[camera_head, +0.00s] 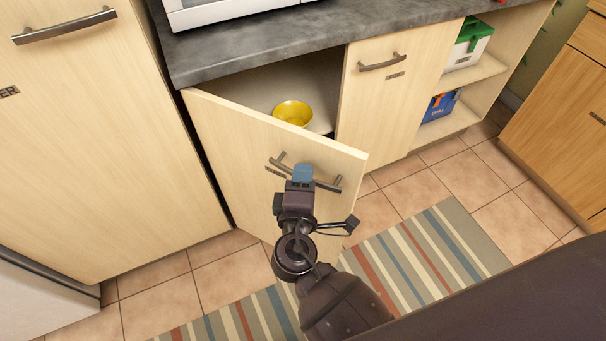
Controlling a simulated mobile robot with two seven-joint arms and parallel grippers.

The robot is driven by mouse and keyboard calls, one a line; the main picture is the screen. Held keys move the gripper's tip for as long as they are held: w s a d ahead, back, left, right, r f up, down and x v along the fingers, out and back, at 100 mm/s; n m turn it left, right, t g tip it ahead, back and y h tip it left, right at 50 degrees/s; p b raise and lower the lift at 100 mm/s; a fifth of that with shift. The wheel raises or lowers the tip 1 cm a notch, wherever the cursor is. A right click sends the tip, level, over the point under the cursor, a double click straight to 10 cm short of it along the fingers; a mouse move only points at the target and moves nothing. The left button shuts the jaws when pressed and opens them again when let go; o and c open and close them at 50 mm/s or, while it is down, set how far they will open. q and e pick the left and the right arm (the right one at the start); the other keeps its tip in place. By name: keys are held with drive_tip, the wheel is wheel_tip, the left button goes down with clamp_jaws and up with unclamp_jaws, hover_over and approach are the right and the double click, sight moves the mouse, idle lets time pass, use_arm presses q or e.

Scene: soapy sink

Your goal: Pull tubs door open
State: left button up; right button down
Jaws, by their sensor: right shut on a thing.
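The tubs door (235,150) is a pale wood cabinet door below the grey counter. It stands partly open, hinged at its left side, with its free edge swung out toward me. Its metal bar handle (327,185) is on the front face near the top. My right gripper (302,174) is shut on this handle, with its blue-tipped fingers over the middle of the bar. Inside the opening, a yellow bowl (293,112) sits on a pale shelf. The label on the door is hidden or too small to read. My left gripper is not in view.
A closed cabinet door (385,100) is right of the opening, then open shelves with a green-lidded box (468,45) and a blue box (440,106). A tall cabinet (90,150) stands close on the left. A striped rug (430,255) lies on the tiled floor.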

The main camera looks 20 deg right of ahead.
drive_tip(key=c, duration=1.1)
unclamp_jaws()
drive_tip(key=v, duration=1)
drive_tip(key=shift+s+a, duration=0.15)
drive_tip(key=shift+s, duration=0.25)
drive_tip(key=shift+c, duration=0.3)
